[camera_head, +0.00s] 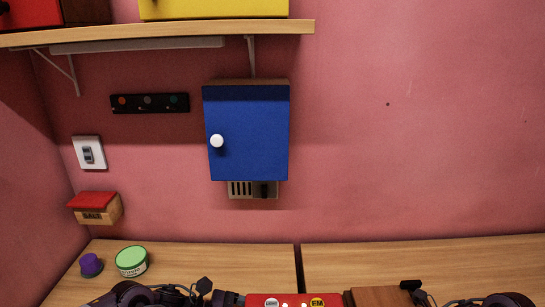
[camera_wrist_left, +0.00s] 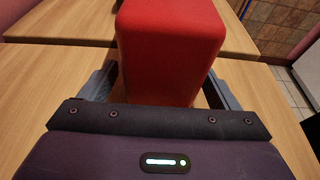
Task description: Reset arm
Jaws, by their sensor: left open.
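My left gripper (camera_head: 218,294) is low in the head view, just left of a red box (camera_head: 292,300) with round labels reading LIGHT and FM. In the left wrist view my left gripper (camera_wrist_left: 160,85) is open, with a finger on each side of a red block-shaped object (camera_wrist_left: 170,45). This looks like the same red box, but I cannot confirm it. Contact between fingers and red object cannot be told. My right gripper (camera_head: 412,287) shows only as a dark part at the bottom edge, beside a brown wooden block (camera_head: 377,297). Its fingers are not clear.
A wooden counter (camera_head: 225,258) has a purple pot (camera_head: 91,264) and a green-lidded tin (camera_head: 132,261) at left. A blue cabinet (camera_head: 247,135) with a white knob hangs on the pink wall. A shelf (camera_head: 180,33) is above. A red-lidded salt box (camera_head: 97,208) hangs at left.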

